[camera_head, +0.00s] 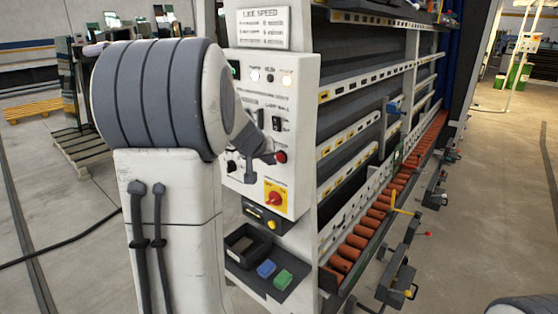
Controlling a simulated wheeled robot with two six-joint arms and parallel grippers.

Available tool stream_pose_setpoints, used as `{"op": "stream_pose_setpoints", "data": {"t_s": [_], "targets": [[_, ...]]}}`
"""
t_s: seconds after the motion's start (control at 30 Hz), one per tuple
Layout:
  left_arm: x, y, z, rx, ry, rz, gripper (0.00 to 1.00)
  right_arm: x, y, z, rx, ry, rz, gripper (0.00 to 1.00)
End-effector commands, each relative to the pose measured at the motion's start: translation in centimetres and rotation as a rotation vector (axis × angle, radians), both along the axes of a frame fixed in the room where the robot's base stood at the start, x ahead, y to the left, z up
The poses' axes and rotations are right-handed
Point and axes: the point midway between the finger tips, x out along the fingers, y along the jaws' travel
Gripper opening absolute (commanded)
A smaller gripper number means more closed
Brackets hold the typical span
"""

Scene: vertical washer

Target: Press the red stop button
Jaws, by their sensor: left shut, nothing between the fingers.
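The control panel (303,107) of the washer stands upright in the middle of the view. A round red button (281,156) is on its right side. My left arm comes in from the left and hides part of the panel's left side. My left gripper (268,156) is shut and empty. Its tip lies just left of the red button in the picture; I cannot tell whether they touch. My right gripper is not in view.
A shelf under the panel holds a black bin (247,245), a blue block (266,269) and a green block (283,279). The washer frame with orange rollers (357,241) runs back to the right. Wooden pallets (84,149) lie at the left. The floor at the right is partly clear.

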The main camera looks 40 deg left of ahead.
Motion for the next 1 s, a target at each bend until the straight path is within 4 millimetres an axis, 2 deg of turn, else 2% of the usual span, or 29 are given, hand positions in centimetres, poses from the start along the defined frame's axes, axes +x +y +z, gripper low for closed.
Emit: {"op": "stream_pose_setpoints", "data": {"t_s": [0.17,0.63,1.0], "targets": [[-0.4,0.1,-0.1,0.001,0.000,0.001,0.00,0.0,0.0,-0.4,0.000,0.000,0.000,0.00],[-4.7,0.4,-0.2,0.001,-0.001,0.003,0.00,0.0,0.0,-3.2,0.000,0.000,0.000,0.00],[-5.0,0.4,0.0,0.000,0.001,0.000,0.00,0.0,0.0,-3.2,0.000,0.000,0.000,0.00]]}}
